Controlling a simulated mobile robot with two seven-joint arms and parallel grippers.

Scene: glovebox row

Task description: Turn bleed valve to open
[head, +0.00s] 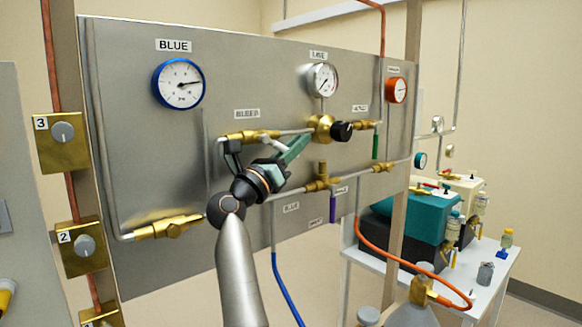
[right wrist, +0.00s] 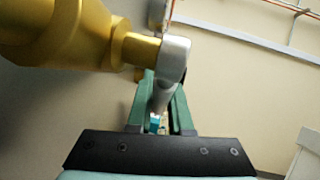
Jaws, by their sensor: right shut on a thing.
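The bleed valve (head: 248,136) is a brass body on the steel panel, under the label "BLEED". My right gripper (head: 298,146), with green fingers, is in front of the panel, just right of and below that body. In the right wrist view, a brass valve body (right wrist: 60,35) fills the upper left, and a grey lever (right wrist: 170,75) runs from it down between my green fingers. My right gripper (right wrist: 160,105) is shut on this lever. My left gripper is not in view.
A regulator with a black knob (head: 342,131) is close to the right of my fingers. A lower pipe with a brass valve (head: 322,178) and purple handle runs below. A blue gauge (head: 179,83) is at upper left. A post (head: 401,160) and bench (head: 490,262) stand right.

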